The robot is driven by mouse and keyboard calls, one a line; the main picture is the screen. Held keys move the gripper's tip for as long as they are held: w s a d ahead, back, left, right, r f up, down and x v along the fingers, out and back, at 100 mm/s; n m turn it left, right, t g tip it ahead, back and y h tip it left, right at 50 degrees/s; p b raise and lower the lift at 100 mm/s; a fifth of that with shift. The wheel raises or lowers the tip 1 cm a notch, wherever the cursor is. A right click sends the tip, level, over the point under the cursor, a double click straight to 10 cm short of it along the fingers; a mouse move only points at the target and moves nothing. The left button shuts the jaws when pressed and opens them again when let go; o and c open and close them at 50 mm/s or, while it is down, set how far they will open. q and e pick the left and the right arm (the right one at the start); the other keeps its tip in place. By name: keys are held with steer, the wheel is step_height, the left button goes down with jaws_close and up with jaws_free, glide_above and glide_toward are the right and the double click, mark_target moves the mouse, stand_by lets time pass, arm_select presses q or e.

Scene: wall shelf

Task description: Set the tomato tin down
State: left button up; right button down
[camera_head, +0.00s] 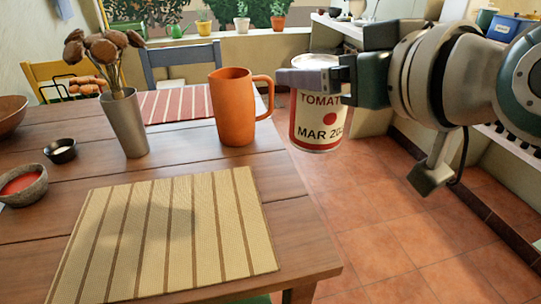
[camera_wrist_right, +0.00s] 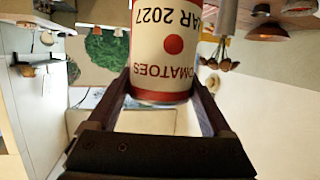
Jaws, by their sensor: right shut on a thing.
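The tomato tin (camera_head: 318,122) is cream with red bands, a red dot and the words "TOMATO" and "MAR 20". It hangs upright in the air, in the head view just right of the table's right edge. My right gripper (camera_head: 318,78) comes in from the right and is shut on the tin near its top. In the right wrist view the tin (camera_wrist_right: 168,45) appears upside down between the two fingers of the right gripper (camera_wrist_right: 168,95). My left gripper is in neither view.
The wooden table (camera_head: 180,168) bears a striped placemat (camera_head: 160,235) at the front and an orange jug (camera_head: 232,108) near its right edge. A metal vase (camera_head: 125,125), bowls (camera_head: 22,186) and a small dark cup (camera_head: 60,151) stand on the left. Tiled floor (camera_head: 400,240) lies to the right.

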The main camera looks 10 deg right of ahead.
steer(key=shift+a+f, duration=0.1)
steer(key=shift+f, duration=0.4)
arm_select(q)
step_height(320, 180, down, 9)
steer(key=b, duration=0.8)
arm_select(e)
steer(key=shift+w+f, duration=0.1)
steer(key=shift+f, duration=9.75)
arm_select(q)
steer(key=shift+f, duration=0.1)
arm_select(e)
steer(key=shift+f, duration=0.1)
jaws_free()
steer(key=shift+f, duration=0.1)
